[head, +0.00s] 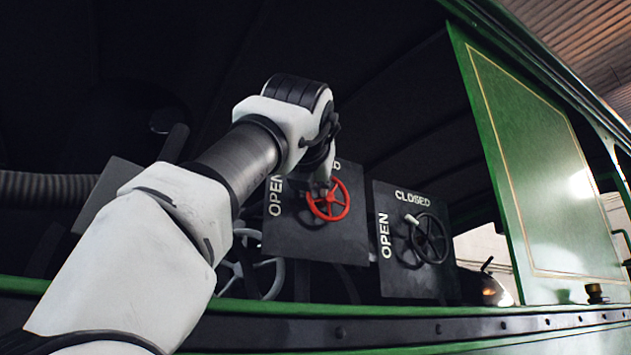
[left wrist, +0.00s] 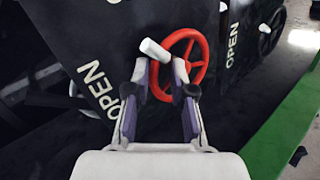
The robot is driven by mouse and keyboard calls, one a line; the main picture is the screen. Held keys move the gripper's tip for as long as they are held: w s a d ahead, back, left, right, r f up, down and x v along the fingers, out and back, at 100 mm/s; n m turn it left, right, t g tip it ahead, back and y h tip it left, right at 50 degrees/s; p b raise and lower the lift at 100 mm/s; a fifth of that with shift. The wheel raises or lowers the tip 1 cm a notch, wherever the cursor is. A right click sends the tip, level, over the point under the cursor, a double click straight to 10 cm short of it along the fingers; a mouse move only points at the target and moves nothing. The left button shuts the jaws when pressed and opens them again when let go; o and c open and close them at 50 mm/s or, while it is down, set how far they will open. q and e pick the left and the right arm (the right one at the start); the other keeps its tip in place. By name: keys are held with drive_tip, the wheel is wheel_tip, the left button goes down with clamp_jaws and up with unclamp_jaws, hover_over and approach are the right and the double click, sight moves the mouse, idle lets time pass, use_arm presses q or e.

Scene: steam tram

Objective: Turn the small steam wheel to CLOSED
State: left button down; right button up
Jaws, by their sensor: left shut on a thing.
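A red wheel (head: 328,200) is mounted on a dark panel (head: 300,235) marked OPEN up its left side; the lettering along the top is mostly covered by my arm. My left gripper (head: 322,180) is at the wheel's upper left. In the left wrist view its two fingers (left wrist: 167,78) are shut on the near rim of the red wheel (left wrist: 186,46). A white peg (left wrist: 154,49) stands beside the left fingertip, at the wheel's edge. Exactly where the peg points is unclear. My right gripper is not in view.
A black wheel (head: 430,238) with a white peg sits on a second panel (head: 395,275) to the right, marked OPEN and CLOSED. A green ledge (head: 400,310) runs below, and a green cab wall (head: 540,170) stands at right. A ribbed hose (head: 45,186) is at left.

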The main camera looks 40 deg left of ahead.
use_arm(q)
drive_tip(key=shift+s+r, duration=0.25)
drive_tip(key=shift+r, duration=0.05)
drive_tip(key=c, duration=1.3)
unclamp_jaws()
drive_tip(key=shift+o, duration=0.3)
drive_tip(key=shift+s+a, duration=0.1)
drive_tip(key=shift+s, duration=0.15)
drive_tip(key=shift+f, duration=0.1)
drive_tip(key=shift+w+f, duration=0.15)
drive_tip(key=shift+w, duration=0.15)
